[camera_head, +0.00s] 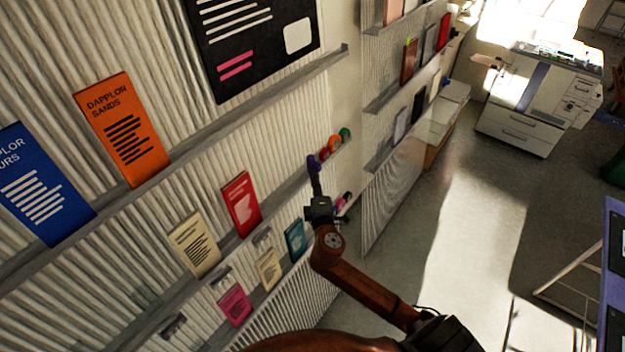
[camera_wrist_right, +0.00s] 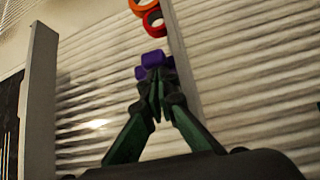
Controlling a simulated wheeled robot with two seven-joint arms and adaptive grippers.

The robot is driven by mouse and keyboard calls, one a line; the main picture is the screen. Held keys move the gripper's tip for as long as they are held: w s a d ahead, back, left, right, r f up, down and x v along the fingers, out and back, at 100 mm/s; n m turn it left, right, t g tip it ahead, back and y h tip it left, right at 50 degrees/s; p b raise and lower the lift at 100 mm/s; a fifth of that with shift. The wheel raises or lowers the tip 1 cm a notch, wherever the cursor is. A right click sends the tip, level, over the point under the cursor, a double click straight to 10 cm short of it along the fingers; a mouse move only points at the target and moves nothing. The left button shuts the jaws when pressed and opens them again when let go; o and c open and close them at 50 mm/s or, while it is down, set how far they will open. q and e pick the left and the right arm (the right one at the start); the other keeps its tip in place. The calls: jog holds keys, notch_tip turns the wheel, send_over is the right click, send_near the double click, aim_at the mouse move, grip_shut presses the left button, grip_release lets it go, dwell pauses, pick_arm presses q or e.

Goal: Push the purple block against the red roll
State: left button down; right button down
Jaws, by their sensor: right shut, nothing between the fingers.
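The purple block (camera_head: 311,160) sits on a narrow grey ledge on the ribbed wall in the head view. It also shows in the right wrist view (camera_wrist_right: 153,58), just beyond my fingertips, which partly cover it. The red roll (camera_head: 324,154) stands on the same ledge further along. In the right wrist view the red roll (camera_wrist_right: 154,23) is a ring, with a small gap between it and the purple block. My right gripper (camera_head: 316,180) is shut and empty, its tips at the block's near side; I cannot tell if they touch. My left gripper is not in view.
An orange roll (camera_head: 334,143) and a green roll (camera_head: 345,134) stand beyond the red roll. Leaflets, such as a red one (camera_head: 241,204), stand on wall ledges to the left. A white cabinet (camera_head: 538,95) stands far off across open floor.

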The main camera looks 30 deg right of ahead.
jog(key=d, duration=0.1)
jog(key=w+d, duration=0.1)
jog(key=d, duration=0.2)
jog(key=shift+w+d, duration=0.15)
jog(key=shift+w, duration=0.2)
